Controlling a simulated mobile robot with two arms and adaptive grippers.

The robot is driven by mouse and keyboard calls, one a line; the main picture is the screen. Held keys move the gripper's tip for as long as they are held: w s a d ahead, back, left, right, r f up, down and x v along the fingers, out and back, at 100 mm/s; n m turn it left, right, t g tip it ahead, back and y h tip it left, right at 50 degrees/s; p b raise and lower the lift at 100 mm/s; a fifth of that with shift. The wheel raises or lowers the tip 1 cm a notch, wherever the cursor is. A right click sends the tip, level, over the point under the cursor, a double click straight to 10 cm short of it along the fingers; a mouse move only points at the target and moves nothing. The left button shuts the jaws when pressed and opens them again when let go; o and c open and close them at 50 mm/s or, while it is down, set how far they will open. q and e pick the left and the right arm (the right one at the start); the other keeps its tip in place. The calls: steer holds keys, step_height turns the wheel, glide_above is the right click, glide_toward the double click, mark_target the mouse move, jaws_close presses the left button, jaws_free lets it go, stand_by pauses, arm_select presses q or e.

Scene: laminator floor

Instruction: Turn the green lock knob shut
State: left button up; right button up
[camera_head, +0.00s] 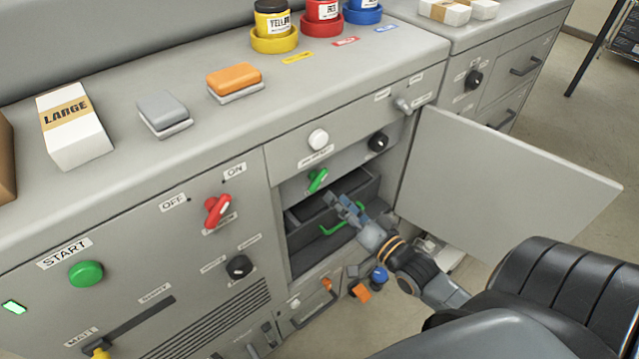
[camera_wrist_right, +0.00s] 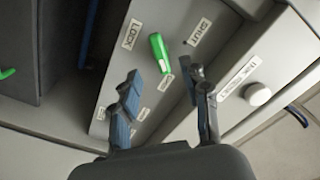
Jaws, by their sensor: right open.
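The green lock knob (camera_head: 318,180) sits on the grey panel strip above the open compartment. In the right wrist view the green lock knob (camera_wrist_right: 159,53) stands between a LOCK label (camera_wrist_right: 132,34) and a SHUT label (camera_wrist_right: 200,32). Its bar lies slanted, its lower end toward a small label below. My right gripper (camera_head: 345,205) is just below and right of the knob in the head view. In the wrist view my right gripper (camera_wrist_right: 162,74) has its fingers apart and empty, the knob ahead between them and not visibly gripped. My left gripper is not in view.
The grey cabinet door (camera_head: 510,170) stands open at right. Below the knob, the open compartment holds a drawer with a green handle (camera_head: 335,228). A white button (camera_head: 318,138) and black knob (camera_head: 378,142) sit above. A red switch (camera_head: 217,210) is at left.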

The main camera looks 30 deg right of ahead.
mark_target(319, 184)
steer(key=w, duration=0.7)
steer(key=shift+w+a, duration=0.2)
steer(key=shift+a, duration=0.1)
jaws_close()
